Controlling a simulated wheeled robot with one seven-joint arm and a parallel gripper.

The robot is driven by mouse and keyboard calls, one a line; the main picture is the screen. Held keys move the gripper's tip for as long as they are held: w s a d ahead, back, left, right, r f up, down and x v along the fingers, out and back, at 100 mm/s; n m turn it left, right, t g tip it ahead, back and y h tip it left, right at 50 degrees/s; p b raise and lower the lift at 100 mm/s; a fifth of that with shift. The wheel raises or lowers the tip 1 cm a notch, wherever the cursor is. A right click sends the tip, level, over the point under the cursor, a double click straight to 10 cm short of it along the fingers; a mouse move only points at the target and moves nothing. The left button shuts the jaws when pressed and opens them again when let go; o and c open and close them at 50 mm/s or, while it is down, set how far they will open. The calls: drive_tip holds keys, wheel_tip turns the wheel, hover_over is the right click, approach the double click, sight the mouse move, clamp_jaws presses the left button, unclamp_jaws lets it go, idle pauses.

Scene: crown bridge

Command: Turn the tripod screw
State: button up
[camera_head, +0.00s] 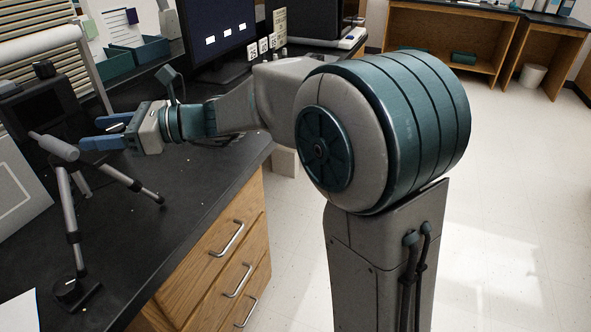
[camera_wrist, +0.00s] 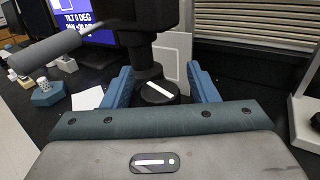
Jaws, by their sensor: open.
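The tripod (camera_head: 68,205) stands on the black bench at the left of the head view, with silver legs and a dark head. A grey cylindrical handle (camera_head: 55,147) sticks out from it and also shows in the wrist view (camera_wrist: 45,50). In the wrist view a round black knob with a white stripe, seemingly the tripod screw (camera_wrist: 158,94), sits below the dark head. My gripper (camera_head: 88,133) has blue fingers and is open. In the wrist view its fingers (camera_wrist: 160,78) are on either side of the knob, with visible gaps. The knob is hidden in the head view.
A monitor (camera_head: 218,32) stands behind on the bench (camera_head: 190,190). A screen in the wrist view (camera_wrist: 75,15) reads "TILT 0 DEG", with a pan line partly hidden. Teal trays (camera_head: 150,50) sit at the back. The bench's front edge lies right of the tripod, above wooden drawers.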

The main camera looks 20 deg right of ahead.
drive_tip(key=m+t+b, duration=0.1)
drive_tip(key=t, duration=0.1)
drive_tip(key=m+t+h+b, duration=0.1)
drive_tip(key=m+t+b, duration=0.1)
drive_tip(key=shift+w+f, duration=0.15)
drive_tip(key=shift+f, duration=0.05)
drive_tip(key=s+d+r+n+g+h+p, duration=0.1)
drive_tip(key=s+d+n+g+h+p, duration=0.1)
drive_tip(key=s+d+n+h+p, duration=0.5)
drive_tip(key=s+d+r+n+g+h+p, duration=0.2)
drive_tip(key=s+d+n+h+p, duration=0.6)
drive_tip(key=d+p, duration=1)
drive_tip(key=shift+s+d+n, duration=1.45)
drive_tip(key=shift+s+n, duration=0.8)
drive_tip(key=shift+n, duration=0.25)
